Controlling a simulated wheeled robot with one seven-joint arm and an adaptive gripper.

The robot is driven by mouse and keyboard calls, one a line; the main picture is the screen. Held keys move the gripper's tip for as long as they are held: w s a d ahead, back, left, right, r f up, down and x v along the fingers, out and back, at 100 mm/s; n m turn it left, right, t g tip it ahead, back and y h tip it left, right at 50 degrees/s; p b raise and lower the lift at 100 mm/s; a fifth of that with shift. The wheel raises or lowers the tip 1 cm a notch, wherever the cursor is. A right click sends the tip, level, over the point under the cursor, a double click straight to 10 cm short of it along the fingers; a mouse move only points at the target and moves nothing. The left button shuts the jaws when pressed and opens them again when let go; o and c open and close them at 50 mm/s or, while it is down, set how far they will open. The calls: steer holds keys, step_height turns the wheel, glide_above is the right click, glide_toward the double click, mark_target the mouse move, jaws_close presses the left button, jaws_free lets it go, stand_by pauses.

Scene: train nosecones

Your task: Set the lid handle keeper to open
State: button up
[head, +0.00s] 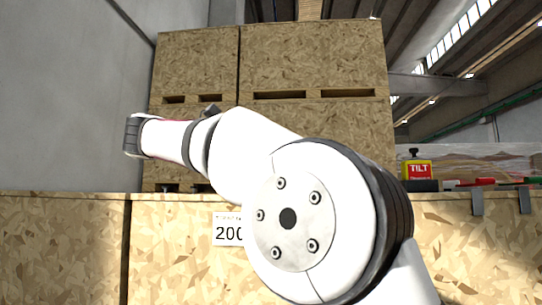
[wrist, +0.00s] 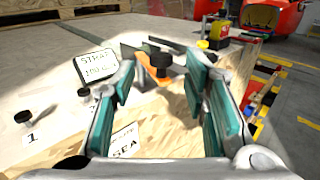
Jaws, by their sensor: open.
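In the wrist view my gripper (wrist: 162,68) is open, its teal-padded fingers apart over a pale wooden crate top (wrist: 60,50). Between and beyond the fingertips is an orange piece (wrist: 152,78) with a black knob (wrist: 160,60). It may be the lid handle keeper, but no readable label confirms this. I cannot tell whether the fingers touch it, nor its setting. Nothing is clearly held. In the head view my white arm reaches left and hides much of the crate; the gripper's fingers do not show there.
A white sign (wrist: 95,66) and black knobs (wrist: 22,116) lie left of my gripper. A yellow TILT box (head: 417,170) stands to the right, with red parts (head: 478,182) nearby. Stacked wooden crates (head: 310,60) rise behind. Red nosecones (wrist: 270,15) stand beyond, with open floor (wrist: 295,90) at right.

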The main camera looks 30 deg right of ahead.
steer(key=v, duration=0.6)
steer(key=shift+a, duration=0.2)
